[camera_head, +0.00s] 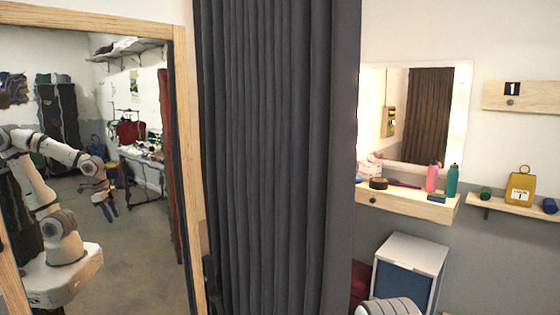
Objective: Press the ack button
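No ack button can be made out directly in the head view. In the small wall mirror (432,66) at the right, a pale box with a yellowish part (389,121) shows as a reflection on a wall; whether it carries a button is too small to tell. My gripper is not directly in view. A white robot arm shows in the tall wood-framed mirror (180,110) at the left, apparently my own reflection, with its gripper hanging downward, too small to read its fingers surely.
A dark grey curtain (275,150) hangs in the middle. At right, a wooden shelf (432,208) holds a pink bottle (432,177), a green bottle (451,181) and dark items. A yellow tagged block (519,190) stands on another shelf. A white-topped cabinet (412,250) stands below.

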